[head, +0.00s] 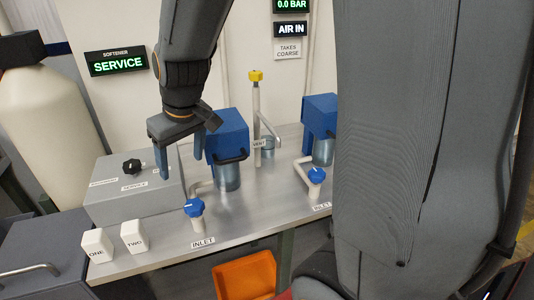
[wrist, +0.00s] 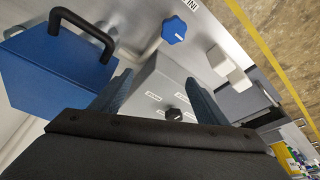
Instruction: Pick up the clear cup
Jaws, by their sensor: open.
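A small clear cup (head: 268,147) seems to stand under the bent spout of the vent pipe, at the back of the metal bench in the head view. It is partly hidden by the pipe and its label, and I do not see it in the wrist view. My gripper (head: 181,165) is open and empty, pointing down over the grey box, to the left of the cup and apart from it. In the wrist view my gripper (wrist: 159,78) shows its two blue fingers spread, with the grey box below.
A blue filter housing (head: 227,135) with a clear bowl stands between my gripper and the cup. Another blue housing (head: 319,112) stands right. The yellow-topped vent pipe (head: 256,105), blue inlet knobs (head: 194,208) and white blocks (head: 97,244) also stand here. An orange bin (head: 245,275) is below.

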